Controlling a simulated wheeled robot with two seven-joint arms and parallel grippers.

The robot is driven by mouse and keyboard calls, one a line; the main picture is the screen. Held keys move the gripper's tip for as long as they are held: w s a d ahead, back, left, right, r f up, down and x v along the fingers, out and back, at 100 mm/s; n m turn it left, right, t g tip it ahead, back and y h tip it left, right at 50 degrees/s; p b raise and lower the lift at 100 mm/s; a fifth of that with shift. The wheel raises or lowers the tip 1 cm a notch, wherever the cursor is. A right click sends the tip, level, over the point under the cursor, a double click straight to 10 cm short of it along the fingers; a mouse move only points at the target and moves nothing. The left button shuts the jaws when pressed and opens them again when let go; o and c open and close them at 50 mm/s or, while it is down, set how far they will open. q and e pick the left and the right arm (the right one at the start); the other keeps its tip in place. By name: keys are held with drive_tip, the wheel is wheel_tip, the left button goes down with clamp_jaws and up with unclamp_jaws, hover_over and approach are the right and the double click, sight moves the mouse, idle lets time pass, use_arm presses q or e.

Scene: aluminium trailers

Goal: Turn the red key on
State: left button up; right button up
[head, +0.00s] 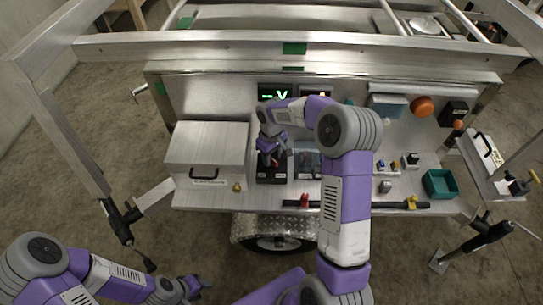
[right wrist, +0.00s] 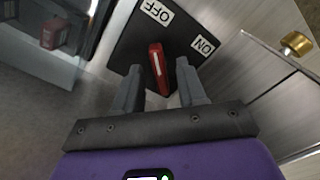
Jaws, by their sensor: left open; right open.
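The red key (right wrist: 158,68) stands on a black plate (right wrist: 185,35) in the right wrist view. The plate has a white OFF label (right wrist: 157,11) and a white ON label (right wrist: 205,45); the key's far end lies between the two. My right gripper (right wrist: 157,85) is open, with one finger on each side of the key and small gaps showing. In the head view my right gripper (head: 268,155) is above the black plate (head: 271,176) and hides most of the key. My left gripper (head: 195,285) is open and empty at the lower left, away from the trailer.
A metal box (head: 207,150) with a handle stands left of the plate. A brass knob (right wrist: 296,43) is close to the plate. A dark switch panel (head: 307,163) is just right of it. A teal bin (head: 440,184) sits at the shelf's right end. A display (head: 280,95) is lit green.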

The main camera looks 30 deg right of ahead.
clamp_jaws()
drive_tip(key=shift+m, duration=0.3)
drive_tip(key=m+p, duration=0.1)
drive_tip(key=m, duration=0.2)
drive_tip(key=shift+r+m, duration=0.1)
drive_tip(key=shift+m, duration=0.2)
drive_tip(key=m+p, duration=0.1)
drive_tip(key=m, duration=0.3)
drive_tip(key=shift+m+p, duration=0.3)
drive_tip(key=m+p, duration=0.1)
drive_tip(key=m, duration=0.3)
drive_tip(key=shift+m+p, duration=0.3)
drive_tip(key=shift+p, duration=0.1)
drive_tip(key=shift+m+p, duration=1.05)
drive_tip(key=shift+m, duration=1.15)
